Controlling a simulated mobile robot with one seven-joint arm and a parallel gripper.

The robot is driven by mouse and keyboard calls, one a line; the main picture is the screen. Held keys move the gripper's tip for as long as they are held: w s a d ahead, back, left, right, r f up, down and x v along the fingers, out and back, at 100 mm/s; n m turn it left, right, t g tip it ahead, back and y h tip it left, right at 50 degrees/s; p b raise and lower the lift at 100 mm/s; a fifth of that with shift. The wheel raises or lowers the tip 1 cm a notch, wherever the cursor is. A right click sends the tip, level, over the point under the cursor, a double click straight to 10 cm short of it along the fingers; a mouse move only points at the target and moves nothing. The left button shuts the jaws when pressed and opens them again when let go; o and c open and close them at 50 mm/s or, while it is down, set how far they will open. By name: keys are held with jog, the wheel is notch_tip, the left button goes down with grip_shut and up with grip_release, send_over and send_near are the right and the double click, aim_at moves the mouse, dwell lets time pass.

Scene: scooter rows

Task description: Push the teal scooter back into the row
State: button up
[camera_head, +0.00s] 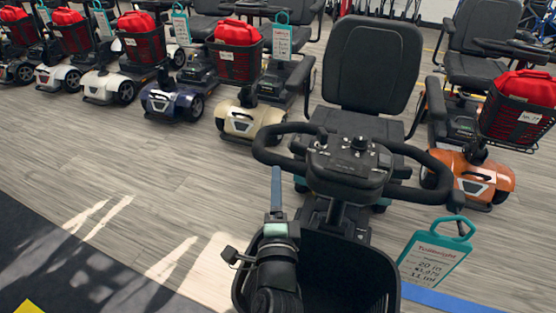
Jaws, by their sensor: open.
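The teal scooter stands close in front of me, forward of the row, facing me. Its black seat (367,65), handlebar console (350,165) and empty black basket (345,275) show, with only small teal body parts (300,184) visible under the console. The handlebar loops out to both sides. A teal-framed price tag (435,257) hangs at its right. My gripper (276,180) is open and empty, pointing away from me just left of the console, below the left handlebar loop. Whether it touches the scooter I cannot tell. The scooter's wheels are mostly hidden.
A beige scooter (250,118) stands left behind, an orange scooter (470,175) right behind, with a gap between them behind the teal seat. A blue scooter (172,102) and several others continue the row leftward. The wood floor (130,170) at left is clear.

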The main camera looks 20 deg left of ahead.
aim_at(277, 161)
jog(key=b+x, duration=0.2)
jog(key=x, duration=0.6)
jog(key=shift+w, duration=0.1)
grip_shut()
dwell(1.3)
